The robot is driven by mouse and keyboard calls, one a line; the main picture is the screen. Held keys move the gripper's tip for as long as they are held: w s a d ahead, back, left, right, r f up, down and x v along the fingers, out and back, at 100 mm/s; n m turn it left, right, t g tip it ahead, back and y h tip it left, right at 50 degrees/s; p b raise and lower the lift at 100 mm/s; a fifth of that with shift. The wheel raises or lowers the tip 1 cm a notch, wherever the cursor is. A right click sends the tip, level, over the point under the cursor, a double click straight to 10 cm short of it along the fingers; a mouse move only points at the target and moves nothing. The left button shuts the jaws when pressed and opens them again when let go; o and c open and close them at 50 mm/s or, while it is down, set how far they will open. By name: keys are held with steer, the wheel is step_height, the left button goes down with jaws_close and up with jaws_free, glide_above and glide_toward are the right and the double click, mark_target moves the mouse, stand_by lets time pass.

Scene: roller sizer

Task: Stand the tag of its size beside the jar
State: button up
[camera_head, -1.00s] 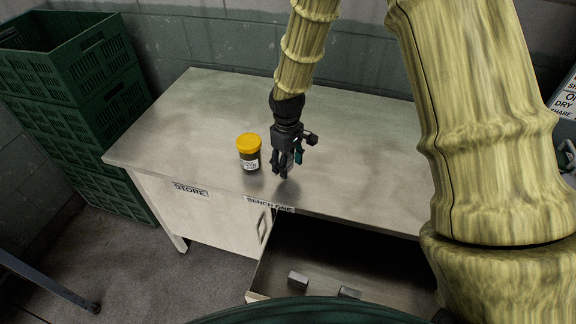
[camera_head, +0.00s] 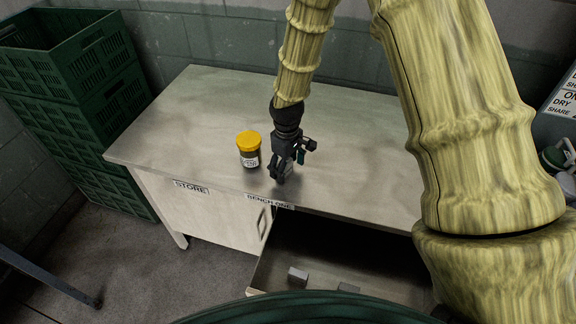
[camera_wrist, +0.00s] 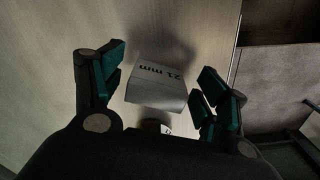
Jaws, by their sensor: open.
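The jar (camera_head: 249,158) has a yellow lid, dark contents and a white label. It stands upright on the bench top near the front edge. My gripper (camera_head: 279,175) is low over the bench just right of the jar, apart from it. In the wrist view my open fingers (camera_wrist: 158,90) are on either side of a grey tag (camera_wrist: 158,84) marked "21 mm". The tag is at the bench top, with gaps to the fingers. A small pale piece with dark marks (camera_wrist: 157,127) shows below it, mostly hidden by my gripper. The jar label's text is too small to read.
Below the bench (camera_head: 350,120) an open drawer (camera_head: 388,278) holds two grey blocks, one left (camera_head: 297,275) and one right (camera_head: 348,288). The bench's front edge is close to my gripper. Green crates (camera_head: 75,80) stand at the left. The bench behind the jar is clear.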

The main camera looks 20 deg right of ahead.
mark_target(287, 176)
step_height(287, 176, up, 12)
steer(key=b, duration=0.3)
steer(key=shift+r, duration=0.15)
stand_by(0.5)
